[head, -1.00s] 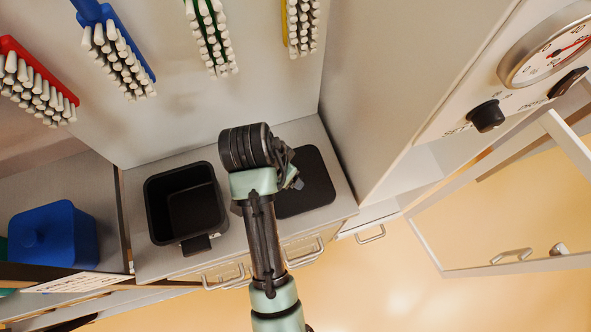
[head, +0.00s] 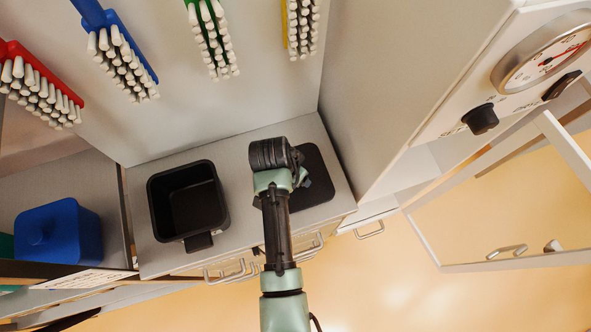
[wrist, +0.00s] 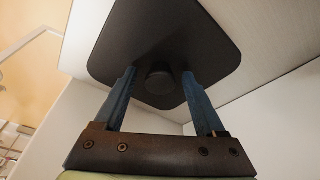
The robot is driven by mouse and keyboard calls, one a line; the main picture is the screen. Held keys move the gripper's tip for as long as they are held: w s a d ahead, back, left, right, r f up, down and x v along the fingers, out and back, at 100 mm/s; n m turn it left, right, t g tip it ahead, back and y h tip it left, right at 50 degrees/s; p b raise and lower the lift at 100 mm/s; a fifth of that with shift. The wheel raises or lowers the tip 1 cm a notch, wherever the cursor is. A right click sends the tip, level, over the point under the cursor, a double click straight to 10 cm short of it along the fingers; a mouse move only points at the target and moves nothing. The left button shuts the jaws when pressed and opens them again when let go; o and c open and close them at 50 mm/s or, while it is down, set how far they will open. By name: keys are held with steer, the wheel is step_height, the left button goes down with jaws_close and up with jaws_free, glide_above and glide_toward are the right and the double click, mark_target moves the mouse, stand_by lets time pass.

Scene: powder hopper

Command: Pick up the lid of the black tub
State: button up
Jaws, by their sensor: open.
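The black tub (head: 186,203) stands open and empty on the grey counter, left of my arm in the head view. Its lid, a flat black square with rounded corners (head: 318,184), lies on the counter to the right of the tub, partly hidden by my arm. In the wrist view the lid (wrist: 165,30) fills the upper middle, with a round dark knob (wrist: 160,80) at its centre. My gripper (wrist: 162,78) is open, its two blue fingers on either side of the knob in that view. I cannot tell whether they touch the lid.
A blue lidded tub (head: 56,234) stands on the left. Several brushes (head: 120,60) hang on the back wall. A grey cabinet wall (head: 400,90) rises close to the right of the lid. An open framed door (head: 500,265) stands farther right.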

jaws_close()
steer(key=shift+r, duration=0.1)
stand_by(0.3)
